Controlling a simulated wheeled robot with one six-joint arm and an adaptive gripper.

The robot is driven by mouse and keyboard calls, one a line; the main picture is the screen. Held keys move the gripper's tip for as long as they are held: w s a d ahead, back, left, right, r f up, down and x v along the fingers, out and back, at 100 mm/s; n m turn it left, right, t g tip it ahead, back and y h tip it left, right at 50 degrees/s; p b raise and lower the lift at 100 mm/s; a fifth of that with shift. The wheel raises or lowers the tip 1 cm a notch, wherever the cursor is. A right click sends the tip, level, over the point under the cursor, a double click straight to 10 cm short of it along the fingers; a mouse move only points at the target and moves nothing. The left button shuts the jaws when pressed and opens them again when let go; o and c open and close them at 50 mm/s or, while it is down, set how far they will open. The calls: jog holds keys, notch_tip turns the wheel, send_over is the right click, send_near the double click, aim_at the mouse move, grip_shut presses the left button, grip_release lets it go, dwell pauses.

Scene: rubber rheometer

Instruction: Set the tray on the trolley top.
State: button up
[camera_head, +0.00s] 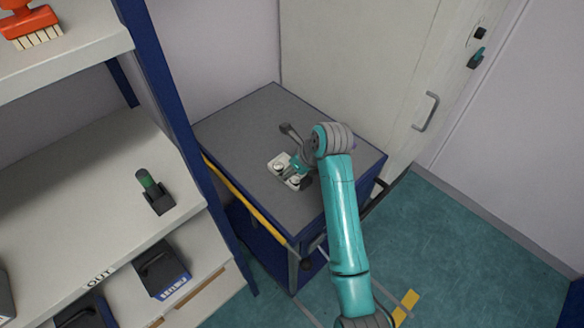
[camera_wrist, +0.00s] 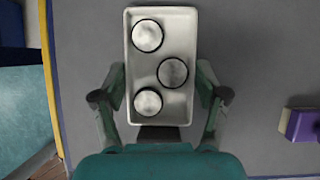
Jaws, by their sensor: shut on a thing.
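The tray (camera_head: 285,159) is a small pale metal rectangle with rounded corners. In the wrist view the tray (camera_wrist: 181,30) carries three round grey discs with dark rims, such as the middle one (camera_wrist: 173,73). My gripper (camera_wrist: 160,88) is shut on the tray, one finger against each long side. In the head view my gripper (camera_head: 301,166) partly hides the tray's right end. The tray is level over the grey trolley top (camera_head: 250,120), at or very close to its surface. I cannot tell whether it touches. The trolley top also fills the wrist view (camera_wrist: 262,55).
A purple object (camera_wrist: 302,121) lies right of the tray on the trolley top. A yellow strip (camera_head: 245,198) runs along the trolley's left edge. Shelving (camera_head: 70,190) stands left, and a pale door (camera_head: 370,60) is behind. Much of the trolley top around the tray is bare.

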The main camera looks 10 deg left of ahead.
jog(key=o, duration=1.3)
jog(key=shift+c, duration=0.2)
jog(key=v, duration=1.2)
